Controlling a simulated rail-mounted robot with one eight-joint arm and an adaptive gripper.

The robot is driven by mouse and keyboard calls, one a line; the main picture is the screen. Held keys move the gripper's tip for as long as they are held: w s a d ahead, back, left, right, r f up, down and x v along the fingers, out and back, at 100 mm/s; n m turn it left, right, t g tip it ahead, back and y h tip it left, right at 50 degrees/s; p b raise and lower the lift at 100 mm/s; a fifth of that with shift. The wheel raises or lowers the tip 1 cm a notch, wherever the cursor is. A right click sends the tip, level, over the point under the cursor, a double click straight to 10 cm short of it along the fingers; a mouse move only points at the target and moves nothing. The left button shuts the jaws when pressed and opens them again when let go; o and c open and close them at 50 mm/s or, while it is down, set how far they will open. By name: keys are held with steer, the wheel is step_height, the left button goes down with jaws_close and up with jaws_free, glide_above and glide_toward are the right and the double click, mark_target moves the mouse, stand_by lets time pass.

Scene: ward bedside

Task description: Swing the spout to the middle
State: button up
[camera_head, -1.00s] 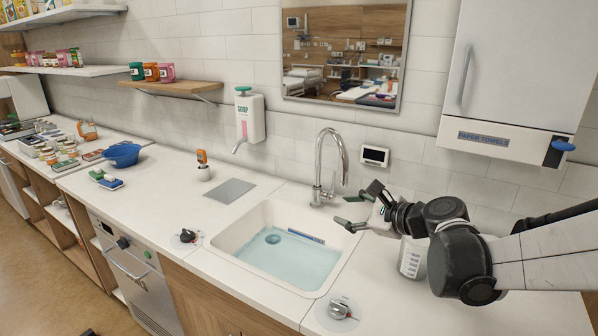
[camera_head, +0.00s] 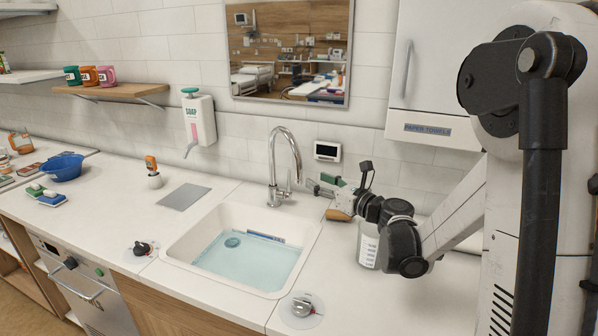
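The chrome tap (camera_head: 273,170) stands behind the sink. Its tall spout (camera_head: 292,146) arches to the right in the picture, with its end over the right rear part of the sink side. The white sink (camera_head: 180,248) holds bluish water. My gripper (camera_head: 322,200) is just right of the spout, at about the height of the tap's lower body. Its fingers look spread apart with nothing between them. I see a small gap between the nearest fingertip and the tap; whether they touch in depth is hard to tell.
A white bottle (camera_head: 368,246) stands under my wrist. A rotary knob (camera_head: 301,306) is on the counter at front right, another knob (camera_head: 141,248) at left. A soap dispenser (camera_head: 199,120) and a small display (camera_head: 327,151) are on the wall. Counter left of the sink is mostly clear.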

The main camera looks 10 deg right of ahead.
mark_target(301, 173)
steer(key=x, duration=0.8)
steer(key=shift+w+a+p, duration=0.2)
steer(key=shift+w+p, duration=0.1)
jaws_close()
